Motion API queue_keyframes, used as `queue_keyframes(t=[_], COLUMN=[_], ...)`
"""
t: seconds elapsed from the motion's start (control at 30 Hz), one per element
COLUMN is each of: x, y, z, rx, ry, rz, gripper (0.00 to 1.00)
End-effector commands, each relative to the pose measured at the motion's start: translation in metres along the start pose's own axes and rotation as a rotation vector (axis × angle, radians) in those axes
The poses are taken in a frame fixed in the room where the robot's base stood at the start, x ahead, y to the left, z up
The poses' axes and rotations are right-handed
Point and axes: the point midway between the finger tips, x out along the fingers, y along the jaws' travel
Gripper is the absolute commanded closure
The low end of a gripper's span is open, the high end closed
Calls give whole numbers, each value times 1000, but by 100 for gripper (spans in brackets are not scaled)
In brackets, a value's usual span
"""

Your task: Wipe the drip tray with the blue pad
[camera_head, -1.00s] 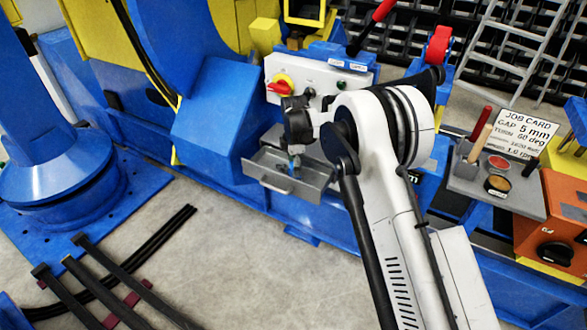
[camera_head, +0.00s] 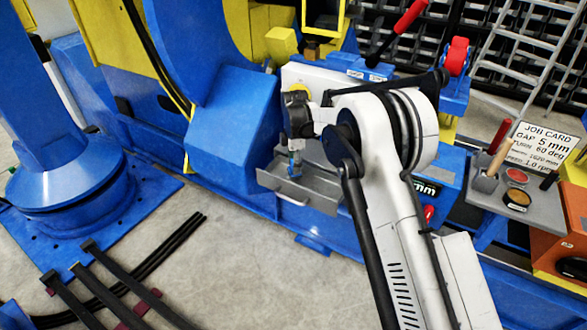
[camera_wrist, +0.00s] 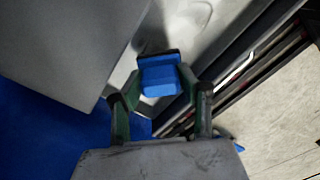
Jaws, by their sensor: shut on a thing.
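The drip tray (camera_head: 316,195) is a grey metal tray with a front handle, mounted low on the blue machine. The blue pad (camera_wrist: 160,78) has a dark backing and sits between the fingers in the wrist view; a bit of blue also shows under my gripper in the head view. My gripper (camera_head: 294,168) is shut on the pad and points down over the left part of the tray. In the wrist view, the gripper (camera_wrist: 160,98) has the pad over the grey tray surface. I cannot tell whether the pad touches the tray floor.
A blue machine housing (camera_head: 235,130) stands just left of the tray. A side shelf (camera_head: 545,215) at the right holds small tins and brushes, with a job card (camera_head: 541,146) behind it. Black cables (camera_head: 150,255) lie on the floor at lower left.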

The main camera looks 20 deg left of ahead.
Motion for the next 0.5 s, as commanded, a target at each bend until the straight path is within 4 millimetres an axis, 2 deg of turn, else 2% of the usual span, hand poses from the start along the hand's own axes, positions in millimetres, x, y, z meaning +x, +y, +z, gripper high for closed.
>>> queue_keyframes(t=[0.1, 0.5], x=[-13, -45], y=[0, 0], z=[2, 7], rx=[2, 7], ry=[0, 0], rz=[0, 0], gripper=[90, 90])
